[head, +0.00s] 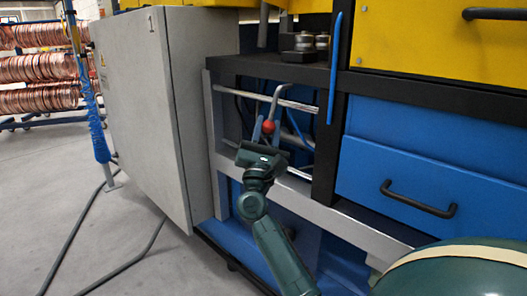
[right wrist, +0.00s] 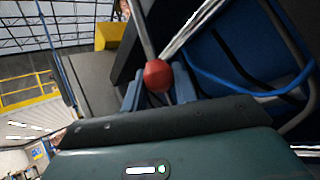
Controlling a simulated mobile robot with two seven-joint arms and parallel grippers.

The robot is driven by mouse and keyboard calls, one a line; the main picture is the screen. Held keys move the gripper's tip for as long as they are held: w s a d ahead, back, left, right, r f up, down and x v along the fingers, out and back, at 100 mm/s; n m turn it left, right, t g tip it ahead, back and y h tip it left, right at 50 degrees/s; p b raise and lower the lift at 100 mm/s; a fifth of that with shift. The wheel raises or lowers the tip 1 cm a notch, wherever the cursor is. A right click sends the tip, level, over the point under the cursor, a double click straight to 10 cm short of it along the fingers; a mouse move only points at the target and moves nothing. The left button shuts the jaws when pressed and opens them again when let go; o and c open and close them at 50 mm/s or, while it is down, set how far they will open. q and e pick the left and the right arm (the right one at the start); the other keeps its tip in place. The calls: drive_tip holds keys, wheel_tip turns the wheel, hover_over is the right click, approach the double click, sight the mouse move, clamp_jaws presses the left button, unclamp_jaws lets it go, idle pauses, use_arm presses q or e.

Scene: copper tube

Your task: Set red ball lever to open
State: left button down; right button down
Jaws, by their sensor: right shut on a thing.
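The red ball (head: 268,127) sits at the end of a bent grey lever (head: 275,100) in the open bay of the machine frame. My right gripper (head: 263,132) reaches up to it from below, with its fingers on either side of the ball. In the right wrist view the red ball (right wrist: 158,75) lies between the two blue-grey fingertips (right wrist: 158,92), and the lever rod (right wrist: 140,30) runs up from it. The right gripper is shut on the ball. My left gripper is not in either view.
A grey cabinet (head: 140,110) stands left of the bay. A black post (head: 330,150), a blue drawer (head: 430,170) with a black handle and a silver rail (head: 290,185) border it. Cables run behind the lever. Copper coils (head: 40,70) stand at the far left. Floor at left is mostly clear.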

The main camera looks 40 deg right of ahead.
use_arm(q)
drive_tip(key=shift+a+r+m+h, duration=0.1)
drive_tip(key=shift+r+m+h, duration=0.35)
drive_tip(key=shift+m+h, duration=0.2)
use_arm(e)
drive_tip(key=shift+w+a+r+m+g+h, duration=0.1)
drive_tip(key=shift+w+r+m+g+h, duration=0.3)
drive_tip(key=shift+w+m+g+h, duration=0.85)
drive_tip(key=shift+w+a+r+m+g+h, duration=0.1)
drive_tip(key=shift+r+m+g+h, duration=0.45)
drive_tip(key=shift+m+g, duration=1.4)
drive_tip(key=shift+w+r+m+g+h, duration=0.2)
drive_tip(key=shift+w+m+g+h, duration=0.65)
drive_tip(key=shift+m, duration=1.35)
drive_tip(key=shift+s+h, duration=0.2)
drive_tip(key=shift+h, duration=0.15)
drive_tip(key=c, duration=1.1)
unclamp_jaws()
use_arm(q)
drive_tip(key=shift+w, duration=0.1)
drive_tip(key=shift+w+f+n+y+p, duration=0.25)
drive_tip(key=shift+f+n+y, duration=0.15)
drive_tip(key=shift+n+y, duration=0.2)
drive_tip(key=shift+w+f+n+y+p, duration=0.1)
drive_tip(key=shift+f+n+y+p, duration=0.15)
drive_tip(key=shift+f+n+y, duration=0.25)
use_arm(e)
drive_tip(key=v, duration=1.3)
